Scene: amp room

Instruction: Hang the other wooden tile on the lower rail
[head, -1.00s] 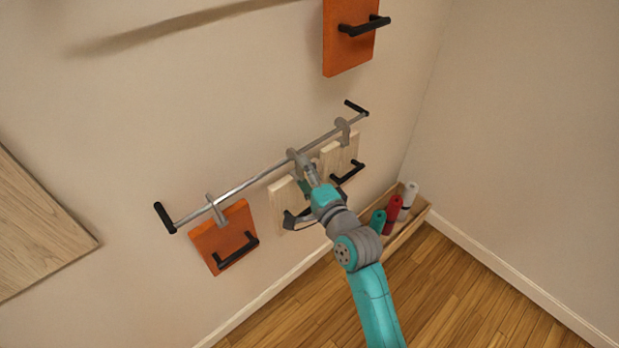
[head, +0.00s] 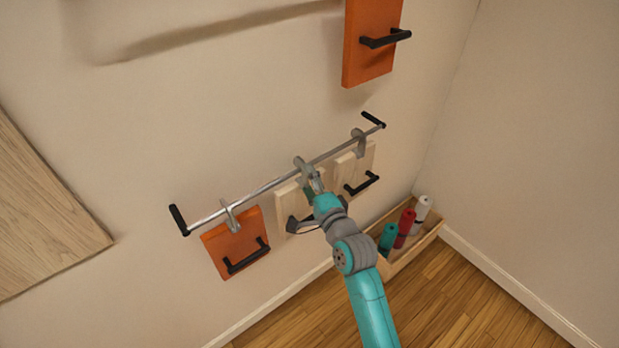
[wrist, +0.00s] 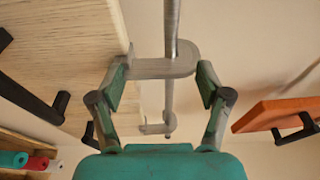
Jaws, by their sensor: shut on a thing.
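The lower rail (head: 262,188) is a thin silver bar on the wall. A pale wooden tile (head: 287,207) is at its middle, partly hidden by my arm. Its grey hook (head: 302,165) is at the rail and appears to reach over it. My gripper (head: 313,183) is shut on this hook; in the wrist view the hook (wrist: 150,69) sits between the fingers, by the rail (wrist: 171,30). The tile fills the upper left there (wrist: 70,50). The first wooden tile (head: 352,172) hangs from its own hook to the right, close beside.
An orange tile (head: 222,240) hangs at the rail's left. Another orange tile (head: 368,65) is higher up. A wooden box (head: 400,262) with teal, red and white rolls stands on the floor below right. A large wooden panel (head: 45,225) is at far left.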

